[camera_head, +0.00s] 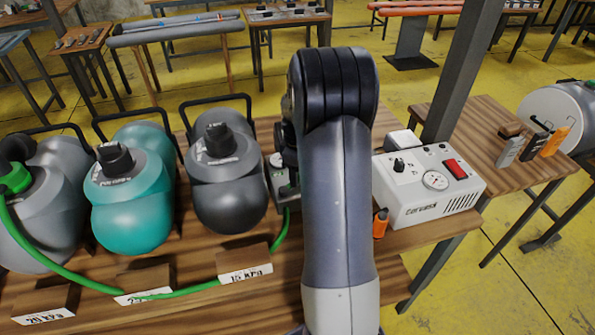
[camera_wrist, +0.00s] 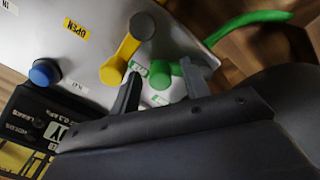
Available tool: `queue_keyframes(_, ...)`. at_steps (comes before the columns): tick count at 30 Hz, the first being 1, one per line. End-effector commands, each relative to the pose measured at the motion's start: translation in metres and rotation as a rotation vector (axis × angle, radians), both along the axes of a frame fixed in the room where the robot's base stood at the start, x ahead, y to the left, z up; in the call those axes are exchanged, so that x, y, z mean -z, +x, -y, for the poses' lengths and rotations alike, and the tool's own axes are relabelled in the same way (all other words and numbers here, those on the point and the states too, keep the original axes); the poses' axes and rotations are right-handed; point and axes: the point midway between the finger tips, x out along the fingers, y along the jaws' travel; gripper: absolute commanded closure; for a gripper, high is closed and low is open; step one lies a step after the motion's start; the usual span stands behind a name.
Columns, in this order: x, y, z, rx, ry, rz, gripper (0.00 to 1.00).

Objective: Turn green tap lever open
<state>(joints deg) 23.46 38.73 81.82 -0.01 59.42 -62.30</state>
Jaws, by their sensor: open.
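In the wrist view a green tap lever (camera_wrist: 161,74) shows on a grey panel (camera_wrist: 120,20), between the fingertips of my gripper (camera_wrist: 163,74). My gripper is open, with one dark finger on either side of the green lever. Part of the lever and its pivot is hidden by the fingers, and I cannot tell whether either finger touches it. A yellow lever (camera_wrist: 122,60) sits just left of it, beside an OPEN label (camera_wrist: 76,33). In the head view my arm hides the gripper and most of the panel's box (camera_head: 287,195).
A blue knob (camera_wrist: 44,72) and a black labelled unit (camera_wrist: 40,115) lie left of the levers. A green hose (camera_wrist: 245,22) leaves the panel's right.

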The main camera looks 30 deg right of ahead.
Motion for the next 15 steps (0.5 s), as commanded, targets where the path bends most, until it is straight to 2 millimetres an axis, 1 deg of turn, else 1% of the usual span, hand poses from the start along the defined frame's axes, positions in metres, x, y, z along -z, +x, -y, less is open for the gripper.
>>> queue_keyframes(5, -0.003, 0.000, 0.000, 0.000, 0.000, 0.000, 0.56)
queue_keyframes(8, -0.014, 0.001, 0.000, 0.000, -0.001, 0.003, 0.56)
queue_keyframes(11, -0.032, 0.001, 0.000, 0.000, -0.002, 0.004, 0.56)
queue_keyframes(15, -0.061, 0.001, 0.000, 0.000, -0.002, 0.005, 0.56)
